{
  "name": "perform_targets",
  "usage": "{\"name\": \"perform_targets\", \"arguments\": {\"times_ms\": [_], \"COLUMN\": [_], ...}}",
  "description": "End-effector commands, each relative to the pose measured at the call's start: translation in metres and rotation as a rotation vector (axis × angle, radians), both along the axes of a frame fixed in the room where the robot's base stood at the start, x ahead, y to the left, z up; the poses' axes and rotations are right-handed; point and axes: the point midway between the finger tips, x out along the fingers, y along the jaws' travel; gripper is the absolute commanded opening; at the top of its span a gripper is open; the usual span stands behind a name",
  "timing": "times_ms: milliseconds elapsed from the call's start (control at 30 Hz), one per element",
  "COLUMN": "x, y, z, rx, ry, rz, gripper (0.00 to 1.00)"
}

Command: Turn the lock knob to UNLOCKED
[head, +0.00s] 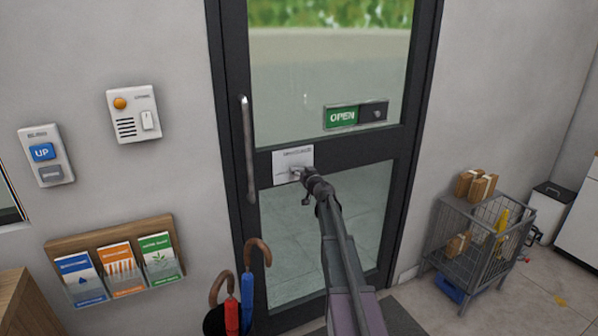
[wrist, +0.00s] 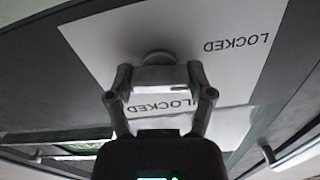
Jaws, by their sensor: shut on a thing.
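The lock plate (head: 292,160) is a white panel on the glass door's dark middle rail. In the wrist view the lock plate (wrist: 110,40) appears upside down, with one word LOCKED at the right and another label ending in LOCKED partly hidden behind my fingers. The round grey lock knob (wrist: 157,58) sits at the plate, just beyond my fingertips. My gripper (wrist: 158,76) is shut on the knob; in the head view it also reaches the plate (head: 301,174). The fingers hide much of the knob, so I cannot tell which way it points.
A long vertical door handle (head: 249,150) stands left of the plate. A green OPEN sign (head: 342,117) is above right. Umbrellas (head: 248,300) stand in a holder at lower left. A wire cart (head: 480,240) with boxes is at right.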

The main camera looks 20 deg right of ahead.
Motion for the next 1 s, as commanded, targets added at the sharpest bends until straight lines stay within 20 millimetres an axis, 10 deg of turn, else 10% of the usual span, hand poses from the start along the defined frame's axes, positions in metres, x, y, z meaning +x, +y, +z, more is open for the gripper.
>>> {"name": "perform_targets", "arguments": {"times_ms": [1000], "x": [0.0025], "y": [0.0001], "z": [0.0006], "rx": [0.935], "ry": [0.030], "rz": [0.001], "gripper": [0.21]}}
